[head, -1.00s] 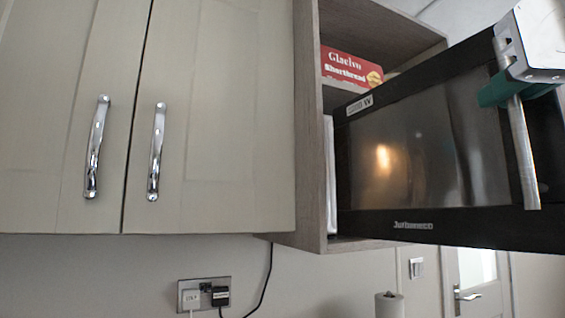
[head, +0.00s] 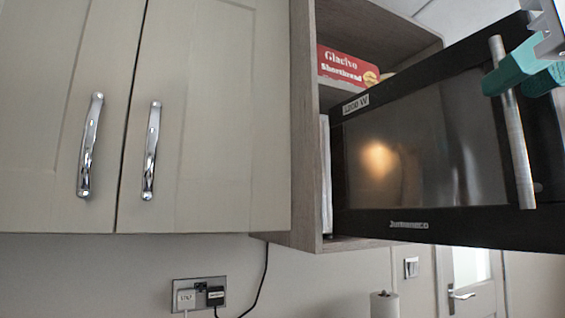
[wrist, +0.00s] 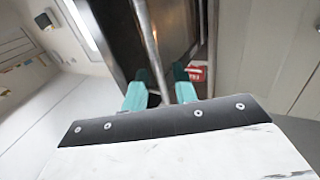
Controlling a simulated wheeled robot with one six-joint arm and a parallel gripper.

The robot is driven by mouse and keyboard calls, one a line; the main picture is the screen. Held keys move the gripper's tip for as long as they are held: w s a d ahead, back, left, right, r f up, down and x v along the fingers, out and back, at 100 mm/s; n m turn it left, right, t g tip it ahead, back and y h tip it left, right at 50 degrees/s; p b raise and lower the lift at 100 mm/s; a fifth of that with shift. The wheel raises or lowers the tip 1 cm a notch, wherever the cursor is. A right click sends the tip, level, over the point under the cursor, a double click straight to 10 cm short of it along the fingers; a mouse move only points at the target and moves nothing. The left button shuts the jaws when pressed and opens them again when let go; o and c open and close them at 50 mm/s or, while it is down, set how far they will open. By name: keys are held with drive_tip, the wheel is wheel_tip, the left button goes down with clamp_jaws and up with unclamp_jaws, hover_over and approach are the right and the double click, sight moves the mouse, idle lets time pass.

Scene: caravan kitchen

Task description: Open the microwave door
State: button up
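The black microwave door (head: 425,150) stands swung out from the wooden cabinet at the right of the head view, its left edge at the cabinet and its right side towards me. Its upright silver handle (head: 516,140) is near the right edge. My gripper (head: 522,75) has teal fingers at the upper part of the handle. In the wrist view the handle (wrist: 148,35) runs down between the two fingertips (wrist: 160,80), nearer the left one, with a gap to the right one. The fingers are apart and not clamped on it. The microwave's inside is hidden behind the door.
A red shortbread box (head: 346,66) sits on the shelf above the microwave. Closed cupboard doors (head: 205,120) with chrome handles fill the left. A socket with plugs (head: 199,296) and a paper roll (head: 384,304) are below. A room door (head: 470,285) stands behind.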

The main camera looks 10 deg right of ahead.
drive_tip(key=s, duration=0.4)
drive_tip(key=shift+s+a, duration=0.25)
drive_tip(key=shift+a, duration=0.15)
